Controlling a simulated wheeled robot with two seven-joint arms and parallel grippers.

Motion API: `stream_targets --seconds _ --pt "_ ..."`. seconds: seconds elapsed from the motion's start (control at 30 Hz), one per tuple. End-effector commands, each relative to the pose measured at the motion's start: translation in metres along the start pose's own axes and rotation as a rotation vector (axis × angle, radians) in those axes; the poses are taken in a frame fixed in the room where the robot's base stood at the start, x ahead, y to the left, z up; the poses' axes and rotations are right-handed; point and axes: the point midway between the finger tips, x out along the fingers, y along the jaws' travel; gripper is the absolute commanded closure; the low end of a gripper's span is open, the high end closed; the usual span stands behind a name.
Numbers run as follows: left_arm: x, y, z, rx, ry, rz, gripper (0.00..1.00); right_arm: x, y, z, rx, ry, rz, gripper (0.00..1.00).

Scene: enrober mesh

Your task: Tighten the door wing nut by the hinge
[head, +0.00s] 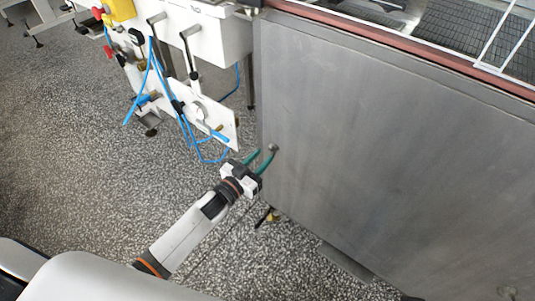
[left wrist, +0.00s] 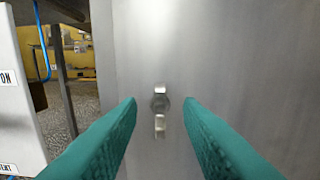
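The wing nut (head: 273,148) is a small metal piece on the grey steel door panel (head: 390,150), near the panel's left edge. In the left wrist view the wing nut (left wrist: 160,103) has a round hub with one wing up and one wing down. My left gripper (head: 264,156) is open, its teal fingers pointing at the panel. In the left wrist view the fingertips of my left gripper (left wrist: 161,102) stand apart on either side of the wing nut, with a gap on both sides. No hinge can be made out clearly. My right gripper is not in view.
White machine parts with blue hoses (head: 186,120) and handles stand left of the panel. A red-brown rail (head: 400,52) runs along the panel's top, with dark mesh (head: 455,35) behind it. Speckled floor (head: 70,150) is clear at the left.

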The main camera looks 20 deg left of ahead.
Motion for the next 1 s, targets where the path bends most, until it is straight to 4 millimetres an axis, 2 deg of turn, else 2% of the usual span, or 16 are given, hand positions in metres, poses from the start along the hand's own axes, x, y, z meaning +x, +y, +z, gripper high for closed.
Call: stream_targets --seconds 0.03,0.2,0.33,0.6,0.67,0.8,1.0 --pt "0.01 0.0 -0.001 0.0 -0.002 0.0 0.67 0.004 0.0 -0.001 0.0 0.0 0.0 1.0" --pt "0.03 0.0 -0.001 -0.001 -0.001 0.0 0.67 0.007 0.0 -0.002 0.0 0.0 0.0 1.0" --pt "0.036 0.0 -0.001 0.0 0.001 0.0 0.67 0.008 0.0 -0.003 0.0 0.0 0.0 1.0" --pt "0.037 0.0 0.0 -0.001 0.001 0.0 0.67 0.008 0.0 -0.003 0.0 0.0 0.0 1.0" --pt "0.037 0.0 0.0 -0.001 0.001 0.0 0.75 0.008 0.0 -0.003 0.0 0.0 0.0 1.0" --pt "0.037 0.0 0.0 -0.001 0.001 0.0 0.98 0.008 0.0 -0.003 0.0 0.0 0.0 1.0" --pt "0.037 0.0 0.0 0.002 0.001 0.0 1.0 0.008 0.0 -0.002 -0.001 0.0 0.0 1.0"
